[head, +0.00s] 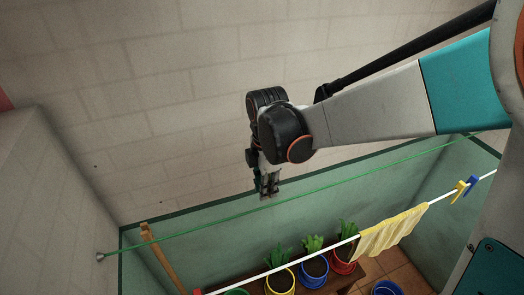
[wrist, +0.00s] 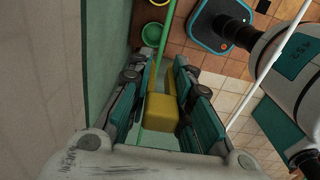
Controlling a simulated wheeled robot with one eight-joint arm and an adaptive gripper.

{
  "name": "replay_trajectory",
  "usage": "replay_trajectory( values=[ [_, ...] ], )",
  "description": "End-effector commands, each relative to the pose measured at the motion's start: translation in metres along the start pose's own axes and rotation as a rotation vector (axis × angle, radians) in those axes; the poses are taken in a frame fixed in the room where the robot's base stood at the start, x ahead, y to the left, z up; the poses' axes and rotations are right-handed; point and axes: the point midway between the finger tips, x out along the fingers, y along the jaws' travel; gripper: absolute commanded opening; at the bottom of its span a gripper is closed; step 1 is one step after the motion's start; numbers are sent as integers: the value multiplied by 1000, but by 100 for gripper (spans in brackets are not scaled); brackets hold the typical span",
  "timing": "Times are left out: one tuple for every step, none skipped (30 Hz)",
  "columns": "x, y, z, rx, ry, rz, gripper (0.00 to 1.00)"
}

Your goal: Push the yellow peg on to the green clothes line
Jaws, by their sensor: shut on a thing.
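My gripper (head: 268,188) hangs beside the green clothes line (head: 200,225), close to it in the head view. In the wrist view my gripper (wrist: 165,78) is shut on the yellow peg (wrist: 162,108), which sits between the two teal finger pads. The green line also shows in the wrist view (wrist: 168,25), running down past the fingers on the left side of the peg. I cannot tell whether the peg touches the line. In the head view the held peg is too small or hidden to make out.
Several potted plants, one in a red pot (head: 343,266), stand below. A wooden post (head: 162,255) leans at the left. A pale wall is behind.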

Motion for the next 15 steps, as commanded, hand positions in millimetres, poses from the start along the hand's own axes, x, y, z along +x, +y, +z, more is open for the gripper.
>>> replay_trajectory(
  values=[
    [4, 0, 0, 0, 0, 0, 6],
    [6, 0, 0, 0, 0, 0, 6],
    [8, 0, 0, 0, 0, 0, 6],
    [10, 0, 0, 0, 0, 0, 6],
    [12, 0, 0, 0, 0, 0, 6],
    [15, 0, 0, 0, 0, 0, 6],
    [18, 0, 0, 0, 0, 0, 6],
    [20, 0, 0, 0, 0, 0, 6],
    [23, 0, 0, 0, 0, 0, 6],
    [25, 0, 0, 0, 0, 0, 6],
    [27, 0, 0, 0, 0, 0, 6],
    [30, 0, 0, 1, 0, 0, 6],
    [32, 0, 0, 1, 0, 0, 6],
    [34, 0, 0, 1, 0, 0, 6],
    [37, 0, 0, 1, 0, 0, 6]
  ],
)
